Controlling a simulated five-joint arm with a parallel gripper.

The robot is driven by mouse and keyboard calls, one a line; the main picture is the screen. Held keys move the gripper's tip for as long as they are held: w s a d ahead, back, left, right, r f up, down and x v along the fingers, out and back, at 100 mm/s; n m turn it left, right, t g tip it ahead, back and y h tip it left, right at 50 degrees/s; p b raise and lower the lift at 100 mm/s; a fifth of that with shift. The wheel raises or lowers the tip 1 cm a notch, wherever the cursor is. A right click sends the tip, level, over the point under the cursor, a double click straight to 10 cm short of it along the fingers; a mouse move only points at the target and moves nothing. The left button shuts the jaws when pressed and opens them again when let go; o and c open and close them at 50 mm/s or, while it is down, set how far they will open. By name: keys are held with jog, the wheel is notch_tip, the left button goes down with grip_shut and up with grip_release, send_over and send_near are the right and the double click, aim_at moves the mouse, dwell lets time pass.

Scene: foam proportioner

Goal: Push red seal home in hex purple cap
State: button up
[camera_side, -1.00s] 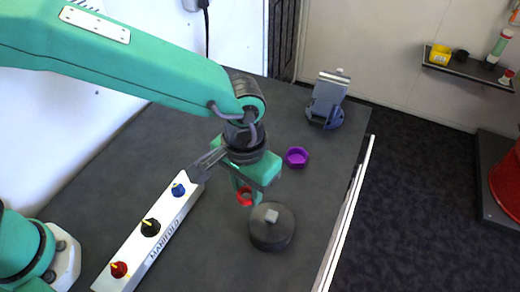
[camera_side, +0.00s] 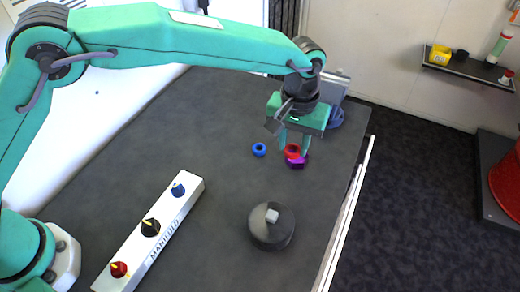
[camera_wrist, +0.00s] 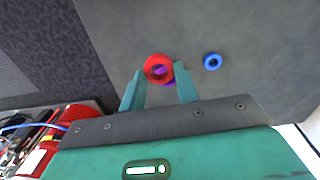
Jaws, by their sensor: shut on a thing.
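The red seal (camera_side: 292,151) is a ring held between the fingertips of my gripper (camera_side: 295,148), which is shut on it. The hexagonal purple cap (camera_side: 297,163) stands on the dark bench directly beneath the seal. In the wrist view the red seal (camera_wrist: 149,66) lies between the two green fingers and covers most of the purple cap (camera_wrist: 169,79). Purple shows through the ring's hole and past its lower right edge, so the two look slightly off-centre. I cannot tell whether the seal touches the cap.
A blue ring (camera_side: 259,149) lies left of the cap. A dark round block (camera_side: 260,236) with a pale top piece sits nearer the front. A white manifold (camera_side: 139,254) with coloured knobs lies front left. A blue-grey vise (camera_side: 337,118) stands close behind my gripper.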

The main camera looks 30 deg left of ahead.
jog(key=w+f+n, duration=0.1)
jog(key=w, duration=0.6)
jog(key=shift+a+n, duration=0.3)
jog(key=shift+f, duration=0.25)
jog(key=shift+f, duration=3.25)
jog(key=o, duration=1.3)
jog(key=shift+o, duration=0.2)
jog(key=shift+r, duration=0.1)
jog(key=shift+r, duration=2.9)
